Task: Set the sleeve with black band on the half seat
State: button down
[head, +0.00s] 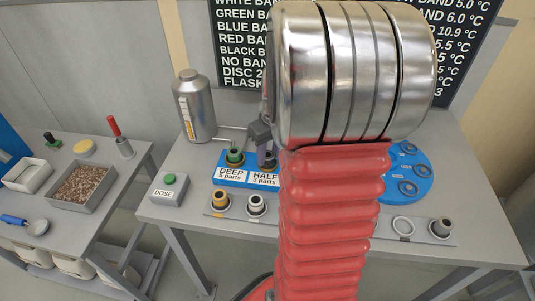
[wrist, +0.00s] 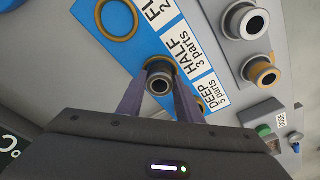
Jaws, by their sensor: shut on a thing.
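My gripper (wrist: 158,98) is shut on a grey sleeve with a dark band (wrist: 160,80), one finger on each side of it. The sleeve is at the half seat (wrist: 153,63), whose tan rim shows just behind it, beside the HALF label. I cannot tell whether the sleeve rests in the seat or is slightly above it. In the head view my gripper (head: 264,140) points down over the HALF label (head: 264,178); my arm partly hides this area. The blue seat board (head: 222,172) also bears a DEEP seat with a green-banded sleeve (head: 235,156).
A yellow-banded sleeve (head: 220,201) and a white-banded sleeve (head: 256,204) stand in front. A grey sleeve (head: 441,228) stands at the right. A DOSE button box (head: 168,189) and metal flask (head: 194,106) are left. A blue round plate (head: 425,190) holds rings.

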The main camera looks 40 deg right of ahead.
jog(key=c, duration=1.3)
grip_release()
jog(key=shift+f, duration=0.1)
jog(key=shift+o, duration=0.2)
notch_tip(320, 180, up, 12)
jog(key=s, duration=0.1)
jog(key=shift+s, duration=0.4)
jog(key=shift+a, duration=0.1)
jog(key=s+a+r+t, duration=0.1)
jog(key=s+a, duration=0.3)
jog(key=a, duration=0.9)
jog(key=s+a+r+n+t, duration=0.1)
jog(key=s+a, duration=0.3)
jog(key=a, duration=1)
jog(key=shift+a+t, duration=0.3)
jog(key=shift+t, duration=0.6)
